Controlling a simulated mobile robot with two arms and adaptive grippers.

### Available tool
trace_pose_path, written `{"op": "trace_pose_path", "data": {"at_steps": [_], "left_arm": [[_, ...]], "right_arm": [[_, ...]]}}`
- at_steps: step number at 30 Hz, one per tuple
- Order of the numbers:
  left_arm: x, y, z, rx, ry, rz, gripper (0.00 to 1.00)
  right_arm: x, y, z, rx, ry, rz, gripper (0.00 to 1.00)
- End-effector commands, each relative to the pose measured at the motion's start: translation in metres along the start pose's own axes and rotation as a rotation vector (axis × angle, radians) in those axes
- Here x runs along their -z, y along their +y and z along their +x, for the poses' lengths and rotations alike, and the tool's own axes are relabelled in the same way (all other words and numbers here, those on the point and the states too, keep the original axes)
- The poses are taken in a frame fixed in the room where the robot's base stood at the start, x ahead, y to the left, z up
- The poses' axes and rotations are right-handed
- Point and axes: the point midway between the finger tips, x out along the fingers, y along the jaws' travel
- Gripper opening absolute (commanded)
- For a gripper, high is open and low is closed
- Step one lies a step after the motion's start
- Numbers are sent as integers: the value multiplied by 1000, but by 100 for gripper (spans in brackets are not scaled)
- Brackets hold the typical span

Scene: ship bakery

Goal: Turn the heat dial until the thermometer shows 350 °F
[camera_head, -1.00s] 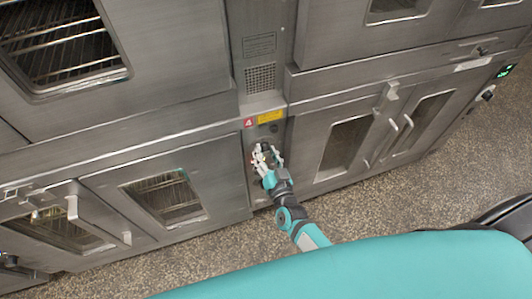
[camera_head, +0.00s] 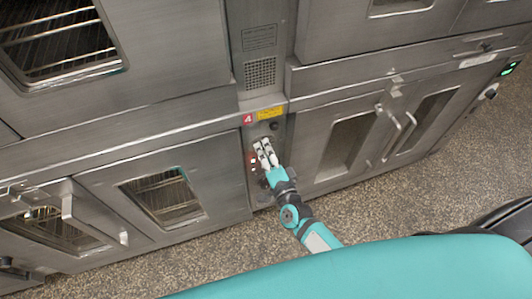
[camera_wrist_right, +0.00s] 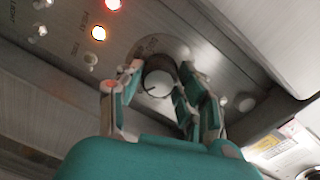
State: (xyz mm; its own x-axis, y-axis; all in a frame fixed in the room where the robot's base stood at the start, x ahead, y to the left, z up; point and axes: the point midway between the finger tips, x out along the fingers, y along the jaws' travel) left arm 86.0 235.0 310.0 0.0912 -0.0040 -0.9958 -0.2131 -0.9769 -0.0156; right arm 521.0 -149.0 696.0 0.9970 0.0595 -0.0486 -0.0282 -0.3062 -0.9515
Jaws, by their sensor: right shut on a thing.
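In the head view my right gripper (camera_head: 263,146) reaches up to the narrow panel between two ovens and hides the dial. A green display (camera_head: 509,68) glows at the far right; its digits are too small to read, and I cannot tell whether it is the thermometer. My left gripper is not in view.
A dark knob (camera_head: 273,126) is above my gripper. Oven doors with handles (camera_head: 402,132) flank the panel. The speckled floor (camera_head: 405,205) in front is clear.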

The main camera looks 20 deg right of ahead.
Motion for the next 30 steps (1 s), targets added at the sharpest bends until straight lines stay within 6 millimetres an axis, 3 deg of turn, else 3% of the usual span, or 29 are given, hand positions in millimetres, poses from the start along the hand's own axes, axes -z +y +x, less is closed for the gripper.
{"op": "trace_pose_path", "data": {"at_steps": [12,29,30], "left_arm": [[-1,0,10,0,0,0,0],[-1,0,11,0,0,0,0],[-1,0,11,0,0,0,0]], "right_arm": [[0,2,0,6,-8,195,4],[0,1,-1,6,-10,223,4],[0,1,-1,6,-10,223,40]]}}
